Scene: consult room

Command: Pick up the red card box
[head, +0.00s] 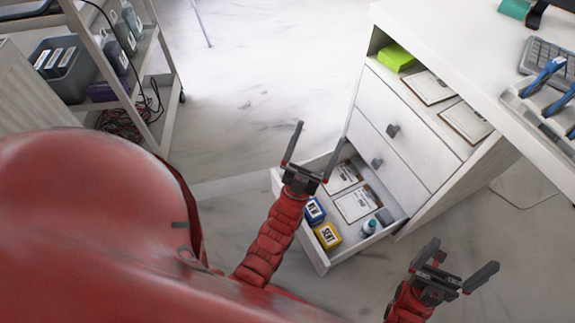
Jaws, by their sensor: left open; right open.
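I see no red card box in the head view. An open bottom drawer (319,259) of the white desk holds a blue card box (314,211) and a yellow card box (328,236) at its left side. My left gripper (318,139) is open and empty, above the drawer's back left part, and it hides some of the inside. My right gripper (466,256) is open and empty, to the right of the drawer over the floor.
The drawer also holds labelled flat items (359,203) and a small bottle (369,227). A lime green box (396,57) lies in the desk's open shelf. A keyboard (548,60) is on the desktop. A shelf rack (146,57) stands left. The floor between is clear.

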